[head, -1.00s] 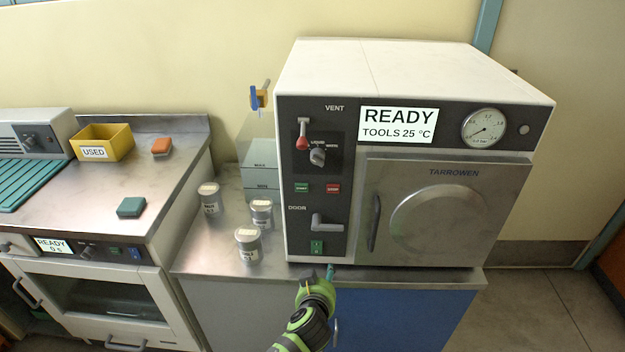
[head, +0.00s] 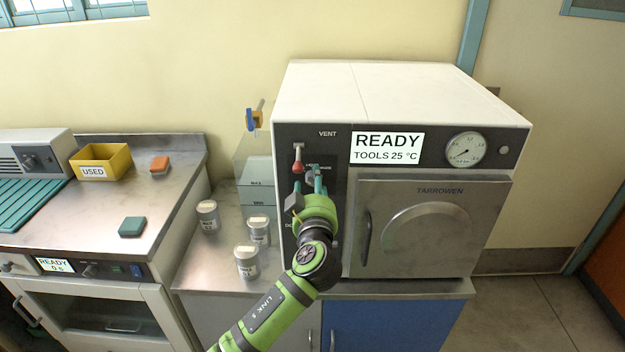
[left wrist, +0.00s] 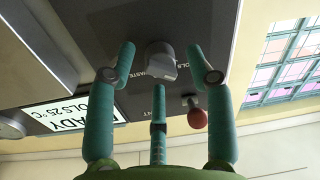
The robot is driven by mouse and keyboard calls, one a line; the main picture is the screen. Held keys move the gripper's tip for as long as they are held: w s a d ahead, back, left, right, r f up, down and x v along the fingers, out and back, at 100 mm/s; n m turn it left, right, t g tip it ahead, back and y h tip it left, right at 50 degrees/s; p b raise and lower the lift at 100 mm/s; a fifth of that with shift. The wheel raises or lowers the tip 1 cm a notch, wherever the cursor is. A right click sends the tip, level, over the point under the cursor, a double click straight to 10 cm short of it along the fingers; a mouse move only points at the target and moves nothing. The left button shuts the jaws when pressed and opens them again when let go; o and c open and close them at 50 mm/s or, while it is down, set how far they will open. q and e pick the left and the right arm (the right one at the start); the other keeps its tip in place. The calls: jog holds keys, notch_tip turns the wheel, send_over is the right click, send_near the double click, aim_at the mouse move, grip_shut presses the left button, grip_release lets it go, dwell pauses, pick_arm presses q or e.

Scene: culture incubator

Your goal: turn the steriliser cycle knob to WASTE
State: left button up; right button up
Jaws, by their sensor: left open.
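The steriliser (head: 400,90) is the white box with a dark front panel, and its display (head: 388,147) reads READY, TOOLS 25 °C. The cycle knob (head: 311,174) is on the panel below the word VENT, mostly hidden by my fingers in the head view. In the left wrist view the grey knob (left wrist: 160,61) shows between my spread fingers, with part of the word WASTE beside it. My left gripper (head: 308,184) is open in front of the knob, its fingers around it with visible gaps. I cannot tell which mark the knob points at. My right gripper is out of view.
The red-tipped vent lever (head: 298,160) is close to my fingers; its red ball also shows in the left wrist view (left wrist: 197,118). The steriliser door (head: 425,225) is shut. Several lidded jars (head: 246,262) stand on the counter at left, beside a clear water tank (head: 256,185).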

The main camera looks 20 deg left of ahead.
pick_arm(q)
jog(key=shift+w+a, duration=0.1)
jog(key=shift+w, duration=0.2)
grip_shut()
